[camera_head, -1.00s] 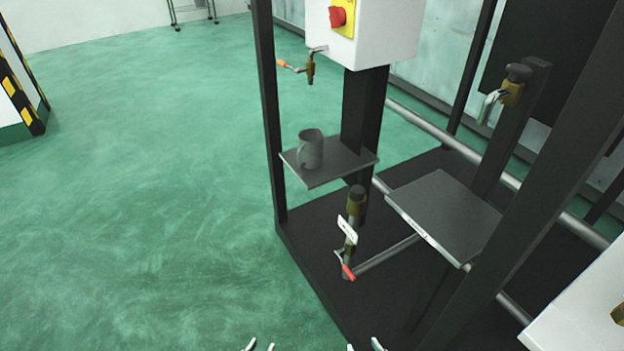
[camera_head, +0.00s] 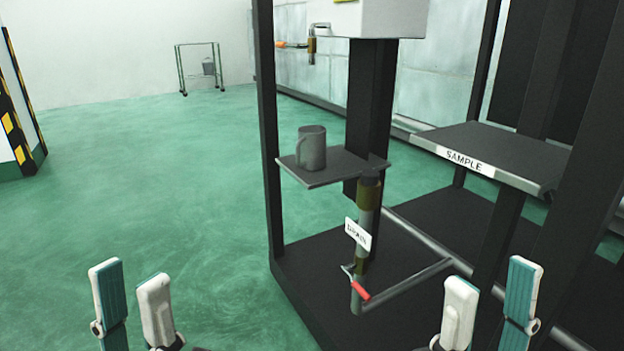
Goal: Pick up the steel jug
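The steel jug (camera_head: 312,149) is a grey cylinder with its handle on the left side. It stands upright on a small dark shelf (camera_head: 345,168) fixed to the black frame. My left gripper (camera_head: 131,280) is at the lower left, open and empty, with a gap between its fingers. My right gripper (camera_head: 490,288) is at the lower right, also open and empty. Both grippers are low in the picture and well apart from the jug, one on each side of it.
A tap with an orange handle (camera_head: 311,45) sticks out above the jug. Below the shelf is a DRAIN pipe (camera_head: 367,226) with a red-handled valve. A black post (camera_head: 267,130) stands left of the jug. A SAMPLE shelf (camera_head: 507,153) is at right. Open green floor (camera_head: 150,190) lies left.

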